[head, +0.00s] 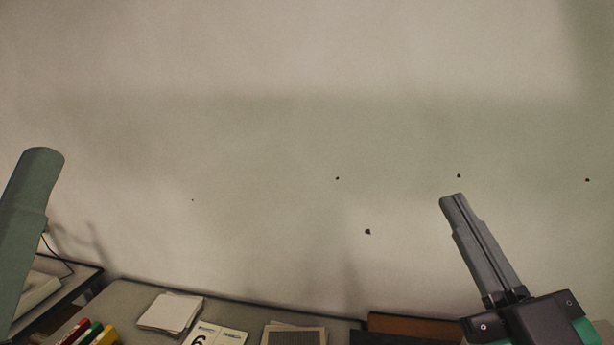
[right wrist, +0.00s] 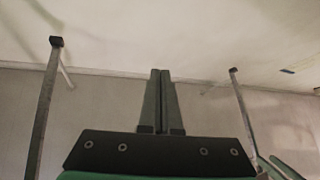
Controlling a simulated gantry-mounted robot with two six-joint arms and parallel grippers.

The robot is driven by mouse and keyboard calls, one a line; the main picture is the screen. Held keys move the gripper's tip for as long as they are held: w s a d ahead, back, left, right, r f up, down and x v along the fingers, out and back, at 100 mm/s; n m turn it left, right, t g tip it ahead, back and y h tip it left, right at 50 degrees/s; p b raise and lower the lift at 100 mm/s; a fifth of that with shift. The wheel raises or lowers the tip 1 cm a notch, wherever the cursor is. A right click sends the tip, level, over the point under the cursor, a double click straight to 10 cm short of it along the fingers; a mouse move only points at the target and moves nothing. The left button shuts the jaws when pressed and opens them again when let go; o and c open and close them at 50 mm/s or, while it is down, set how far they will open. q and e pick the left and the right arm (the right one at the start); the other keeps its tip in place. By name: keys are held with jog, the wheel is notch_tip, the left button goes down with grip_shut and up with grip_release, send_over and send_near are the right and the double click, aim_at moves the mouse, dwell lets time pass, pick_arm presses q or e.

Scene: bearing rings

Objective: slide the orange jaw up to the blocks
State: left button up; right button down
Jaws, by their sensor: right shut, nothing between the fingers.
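My right gripper (head: 452,200) is raised in front of the wall at the right of the head view, its two grey fingers together and pointing up. In the right wrist view the same gripper (right wrist: 160,72) shows with its fingers closed against each other and nothing between them. The orange jaw and the blocks are not visible in either view. My left gripper is not in view; only a green-grey part of my left arm stands at the left edge of the head view.
A desk (head: 120,300) runs along the bottom of the head view. On it lie a paper stack (head: 170,312), a calendar card (head: 232,337), coloured markers (head: 90,333), a grey grid-like panel (head: 294,336) and a brown item (head: 410,326). The wall (head: 300,130) behind is bare with small dark spots.

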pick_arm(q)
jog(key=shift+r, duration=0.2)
pick_arm(e)
jog(key=s+d+r+m+t+h, duration=0.2)
jog(key=s+r+m, duration=0.3)
jog(key=s+r, duration=0.3)
jog(key=shift+s+m+t+h, duration=0.4)
jog(key=shift+s+t, duration=0.4)
jog(key=shift+y, duration=0.3)
